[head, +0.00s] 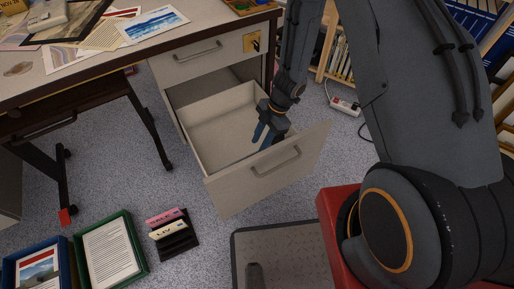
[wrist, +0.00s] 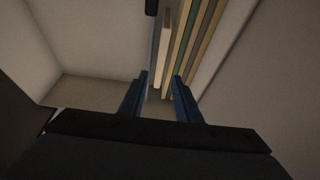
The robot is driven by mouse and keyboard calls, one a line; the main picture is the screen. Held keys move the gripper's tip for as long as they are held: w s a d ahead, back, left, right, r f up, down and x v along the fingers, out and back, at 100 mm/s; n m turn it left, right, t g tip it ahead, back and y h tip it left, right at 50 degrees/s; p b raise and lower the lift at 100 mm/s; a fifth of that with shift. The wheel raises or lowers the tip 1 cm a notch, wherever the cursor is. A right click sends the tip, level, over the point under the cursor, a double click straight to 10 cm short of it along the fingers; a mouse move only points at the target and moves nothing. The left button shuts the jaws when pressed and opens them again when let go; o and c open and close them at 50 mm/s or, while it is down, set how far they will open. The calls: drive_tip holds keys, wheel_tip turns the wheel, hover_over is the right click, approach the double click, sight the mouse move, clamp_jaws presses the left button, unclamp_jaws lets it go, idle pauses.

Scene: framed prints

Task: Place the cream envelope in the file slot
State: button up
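My gripper (head: 263,138) reaches down into the open lower drawer (head: 219,124) of the desk. In the wrist view its two blue fingers (wrist: 161,78) are apart, with a gap between them. Several thin upright things stand side by side in the drawer, seen edge-on. A pale cream edge (wrist: 164,45), which may be the cream envelope, lies in line with the gap. Green and tan edges (wrist: 186,45) stand just right of it. I cannot tell whether the fingers touch any of them. The drawer front and my gripper hide these things in the head view. I cannot identify the file slot for certain.
A black holder (head: 178,240) with pink and cream labelled pieces stands on the floor. A green tray (head: 143,262) and a blue tray (head: 66,254) are left of it. Papers and prints (head: 152,24) lie on the desk. The drawer walls are close around my gripper.

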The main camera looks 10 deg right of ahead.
drive_tip(key=w+d+r+m+t+h+p, duration=0.15)
drive_tip(key=w+d+r+m+t, duration=0.3)
drive_tip(key=r, duration=0.95)
drive_tip(key=w+d+r+m+t+h, duration=0.35)
drive_tip(key=w+r+m, duration=0.2)
drive_tip(key=r, duration=0.85)
drive_tip(key=s+d+r+m+g+h, duration=0.1)
drive_tip(key=s+d+r+m, duration=0.1)
drive_tip(key=s+r+m, duration=0.15)
drive_tip(key=s+d+r+m+g, duration=0.1)
drive_tip(key=s+d+r+m, duration=0.1)
drive_tip(key=s+r, duration=0.25)
drive_tip(key=s+a+r+m+g+y, duration=0.1)
drive_tip(key=s+a+m+g, duration=0.1)
drive_tip(key=s, duration=0.7)
drive_tip(key=s+a+r+m+g+y, duration=0.1)
drive_tip(key=s+a+r+m+g, duration=0.1)
drive_tip(key=s, duration=0.7)
drive_tip(key=a+m, duration=0.1)
drive_tip(key=a, duration=0.1)
drive_tip(key=shift+a+r+y, duration=0.25)
drive_tip(key=shift+a+y, duration=0.05)
